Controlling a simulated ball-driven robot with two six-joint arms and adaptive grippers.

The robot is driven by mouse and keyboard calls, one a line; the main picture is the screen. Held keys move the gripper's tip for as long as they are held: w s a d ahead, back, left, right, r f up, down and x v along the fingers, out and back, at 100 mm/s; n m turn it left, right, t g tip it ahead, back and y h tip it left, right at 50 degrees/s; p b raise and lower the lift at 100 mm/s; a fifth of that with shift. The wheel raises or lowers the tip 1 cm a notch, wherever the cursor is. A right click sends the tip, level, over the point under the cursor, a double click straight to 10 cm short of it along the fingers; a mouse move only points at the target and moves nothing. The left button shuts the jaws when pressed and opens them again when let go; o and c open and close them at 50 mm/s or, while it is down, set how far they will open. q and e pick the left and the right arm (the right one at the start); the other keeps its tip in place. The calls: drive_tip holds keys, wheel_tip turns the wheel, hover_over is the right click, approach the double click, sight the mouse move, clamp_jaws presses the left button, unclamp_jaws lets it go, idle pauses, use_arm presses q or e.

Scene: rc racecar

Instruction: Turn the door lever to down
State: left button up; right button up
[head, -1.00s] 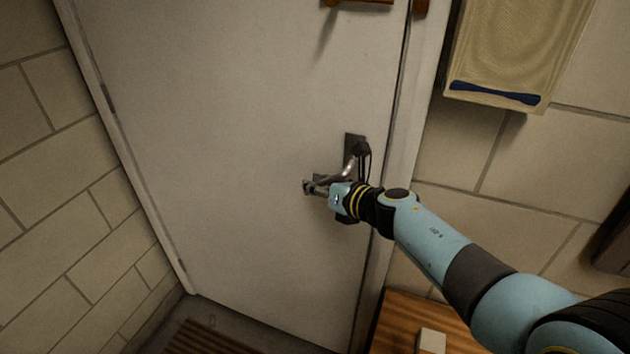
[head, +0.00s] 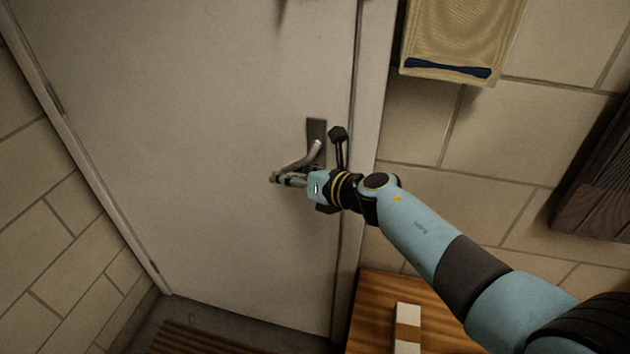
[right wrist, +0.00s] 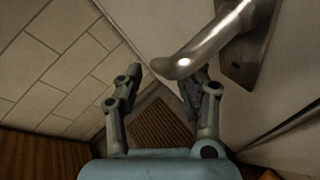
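The door lever (head: 304,158) is a silver bar on a dark plate (head: 316,129) fixed to the white door (head: 200,120). In the head view it slants down and left from the plate. My right gripper (head: 274,179) is at the lever's free end, partly covering it. In the right wrist view the two fingers of this gripper (right wrist: 163,82) are spread apart. The lever (right wrist: 208,42) reaches in from the upper right, its rounded tip between the fingers and overlapping the right one. I cannot tell whether they touch. My left gripper is out of view.
The door is shut in its frame (head: 372,90). A towel (head: 458,35) hangs on the tiled wall to the right. A wooden surface (head: 372,305) with a pale block (head: 408,320) lies below my right arm. A slatted mat (head: 195,340) lies on the floor.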

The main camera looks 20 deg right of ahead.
drive_tip(key=v, duration=0.9)
drive_tip(key=shift+f, duration=0.1)
